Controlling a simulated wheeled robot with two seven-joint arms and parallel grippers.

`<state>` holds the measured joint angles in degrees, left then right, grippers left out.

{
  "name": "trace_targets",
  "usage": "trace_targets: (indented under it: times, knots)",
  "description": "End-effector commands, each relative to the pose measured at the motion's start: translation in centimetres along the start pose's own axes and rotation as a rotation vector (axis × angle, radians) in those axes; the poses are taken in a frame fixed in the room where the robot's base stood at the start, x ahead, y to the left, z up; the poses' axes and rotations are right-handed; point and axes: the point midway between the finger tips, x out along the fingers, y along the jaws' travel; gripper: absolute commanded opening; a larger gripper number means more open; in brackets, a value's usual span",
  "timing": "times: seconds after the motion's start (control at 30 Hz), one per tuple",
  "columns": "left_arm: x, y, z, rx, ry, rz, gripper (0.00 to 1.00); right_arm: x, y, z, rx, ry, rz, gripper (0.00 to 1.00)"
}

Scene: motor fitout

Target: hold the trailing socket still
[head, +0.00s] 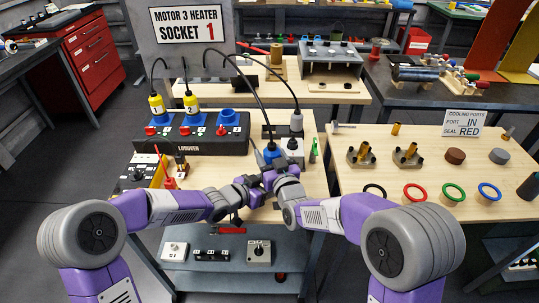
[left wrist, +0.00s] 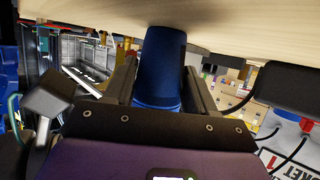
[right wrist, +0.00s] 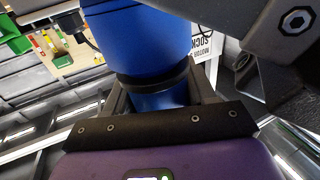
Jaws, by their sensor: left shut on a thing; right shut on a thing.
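The trailing socket (head: 271,153) is a blue cylinder with a black cable running up from it, above the front of the wooden bench. My left gripper (head: 257,178) and right gripper (head: 277,170) meet close together just below its visible top. In the left wrist view, a dark blue tapered body (left wrist: 158,75) sits between the fingers. In the right wrist view, the blue body (right wrist: 145,40) with a black ring stands over and between the fingers. Both grippers look shut on it. I cannot tell whether it is one part or two joined parts. Its lower part is hidden in the head view.
A black box (head: 200,143) with blue sockets holds yellow plugs marked 1 and 2. A grey plug (head: 296,123) stands behind right. The right bench (head: 350,181) carries coloured rings and fittings. A red-handled tool (head: 230,230) lies below.

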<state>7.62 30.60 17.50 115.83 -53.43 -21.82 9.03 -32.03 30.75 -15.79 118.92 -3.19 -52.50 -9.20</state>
Motion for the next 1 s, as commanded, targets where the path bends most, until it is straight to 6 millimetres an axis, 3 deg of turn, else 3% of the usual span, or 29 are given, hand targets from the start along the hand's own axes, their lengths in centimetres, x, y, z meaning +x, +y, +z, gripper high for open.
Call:
trace_targets:
  times: [0.53, 1.0]
  knots:
    - [0.0, 0.0, 0.2, -0.002, -0.006, 0.001, 0.19, 0.0, 0.0, -2.5, 0.002, 0.007, -0.001, 0.14]
    - [0.0, 0.0, 0.2, -0.002, -0.005, 0.000, 0.19, 0.0, 0.0, -2.5, 0.002, 0.006, 0.000, 0.14]
